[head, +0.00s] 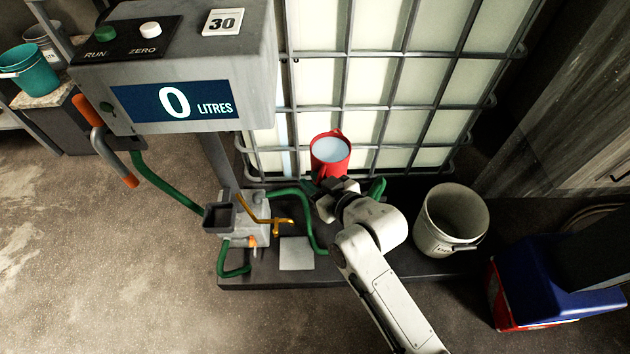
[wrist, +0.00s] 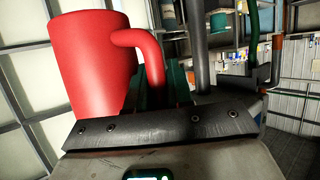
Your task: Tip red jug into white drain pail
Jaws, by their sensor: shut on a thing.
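The red jug (head: 330,155) is held up in front of the caged tank, with pale liquid showing inside its rim. It stands about upright in the head view. In the wrist view the jug (wrist: 95,62) fills the left side, with its handle toward my gripper. My gripper (head: 332,184) is shut on the jug; the exact contact at the fingertips is partly hidden. The white drain pail (head: 436,240) stands on the dark platform to the right of my gripper, open at the top. It looks empty, though its bottom is in shadow.
The disperser column (head: 175,75) reads 0 litres, with green hoses and a yellow lever (head: 275,222) below it. The caged tank (head: 390,85) stands close behind the jug. A blue and red container (head: 535,295) is at the lower right. The floor at front left is clear.

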